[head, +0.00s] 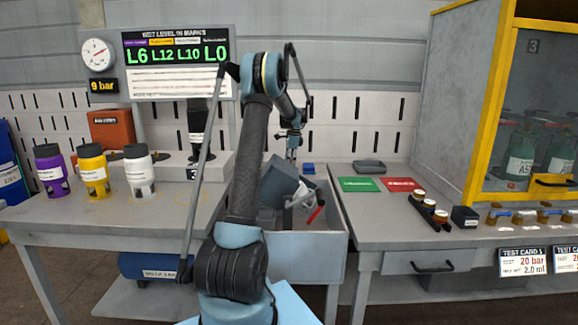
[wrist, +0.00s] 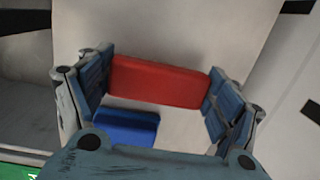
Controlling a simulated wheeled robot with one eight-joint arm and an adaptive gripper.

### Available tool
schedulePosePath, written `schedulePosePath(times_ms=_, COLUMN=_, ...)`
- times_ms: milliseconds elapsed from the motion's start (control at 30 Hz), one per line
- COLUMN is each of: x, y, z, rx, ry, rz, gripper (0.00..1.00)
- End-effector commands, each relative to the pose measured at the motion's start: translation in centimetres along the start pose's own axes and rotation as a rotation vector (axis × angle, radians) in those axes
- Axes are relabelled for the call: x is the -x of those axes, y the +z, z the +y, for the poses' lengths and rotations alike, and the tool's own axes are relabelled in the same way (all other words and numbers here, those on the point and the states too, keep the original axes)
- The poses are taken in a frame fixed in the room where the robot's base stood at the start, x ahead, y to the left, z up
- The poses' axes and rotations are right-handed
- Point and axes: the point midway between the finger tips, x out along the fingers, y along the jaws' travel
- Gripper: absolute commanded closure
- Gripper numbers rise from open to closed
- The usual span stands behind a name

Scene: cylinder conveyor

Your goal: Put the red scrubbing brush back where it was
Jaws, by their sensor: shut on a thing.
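In the wrist view my gripper (wrist: 160,88) is shut on the red scrubbing brush (wrist: 158,82), a red block spanning the gap between its two fingers. A blue block (wrist: 128,127) shows below the red one in that view, apart from it. In the head view my gripper (head: 292,150) hangs at the back of the bench, just left of a small blue block (head: 308,168). The red brush cannot be made out in the head view.
A grey bin (head: 300,258) below holds a tilted dark box (head: 281,184) and a white and red item (head: 312,208). Green (head: 358,184) and red (head: 400,184) mats lie to the right. Purple (head: 51,168), yellow (head: 93,170) and white (head: 138,170) bottles stand left.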

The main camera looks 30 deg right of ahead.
Motion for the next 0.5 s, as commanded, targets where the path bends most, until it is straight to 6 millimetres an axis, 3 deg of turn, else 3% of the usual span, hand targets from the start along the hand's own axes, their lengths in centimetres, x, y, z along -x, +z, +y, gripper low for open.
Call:
schedulePosePath(times_ms=233, x=-0.09, y=0.16, z=-0.01, rx=0.002, ry=0.0, rz=0.0, gripper=0.55)
schedulePosePath(times_ms=267, x=-0.09, y=0.17, z=-0.01, rx=0.002, ry=0.0, rz=0.0, gripper=0.13)
schedulePosePath(times_ms=300, x=-0.08, y=0.19, z=-0.01, rx=0.002, ry=0.0, rz=0.0, gripper=0.04)
schedulePosePath(times_ms=500, x=-0.06, y=0.23, z=-0.01, rx=0.002, ry=0.0, rz=0.0, gripper=0.0)
